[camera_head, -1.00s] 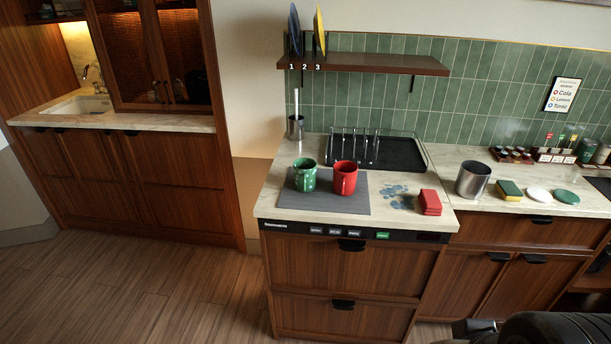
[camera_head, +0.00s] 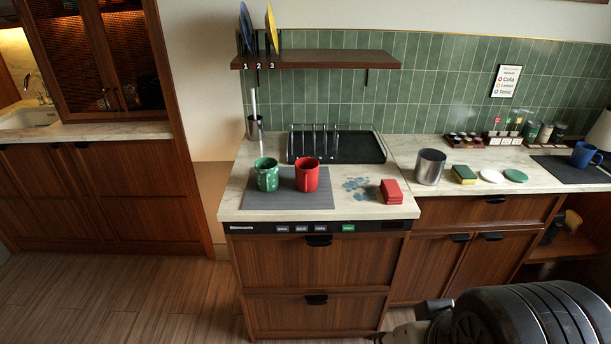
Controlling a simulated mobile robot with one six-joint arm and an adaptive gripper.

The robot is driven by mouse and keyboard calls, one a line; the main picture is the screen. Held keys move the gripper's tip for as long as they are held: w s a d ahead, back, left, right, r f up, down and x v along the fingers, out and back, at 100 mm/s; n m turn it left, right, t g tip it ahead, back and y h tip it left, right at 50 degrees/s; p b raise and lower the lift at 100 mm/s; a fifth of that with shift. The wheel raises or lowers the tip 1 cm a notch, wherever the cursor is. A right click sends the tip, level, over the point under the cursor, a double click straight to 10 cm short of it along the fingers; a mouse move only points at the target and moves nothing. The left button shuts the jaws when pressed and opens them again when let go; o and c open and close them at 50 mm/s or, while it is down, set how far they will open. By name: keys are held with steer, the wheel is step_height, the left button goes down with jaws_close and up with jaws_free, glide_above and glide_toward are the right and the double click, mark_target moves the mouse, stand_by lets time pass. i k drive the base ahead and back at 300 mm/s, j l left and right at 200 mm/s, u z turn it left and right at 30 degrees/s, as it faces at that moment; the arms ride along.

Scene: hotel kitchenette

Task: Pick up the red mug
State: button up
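The red mug (camera_head: 307,177) stands upright on a grey mat (camera_head: 290,201) at the left end of the counter. A green patterned mug (camera_head: 267,175) stands just to its left on the same mat, close beside it. My gripper is not in view. Only a dark part of my own arm shows at the bottom right, well in front of the counter and apart from the mugs.
Behind the mugs is a black drying tray (camera_head: 362,149) with upright metal rods. Blue spots (camera_head: 358,185) and a red cloth stack (camera_head: 391,191) lie to the right, then a metal canister (camera_head: 430,167). A shelf (camera_head: 330,60) with plates hangs above. The floor at left is clear.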

mark_target(307, 168)
steer(key=i+j, duration=1.35)
steer(key=i, duration=0.15)
steer(key=i+l+z, duration=0.05)
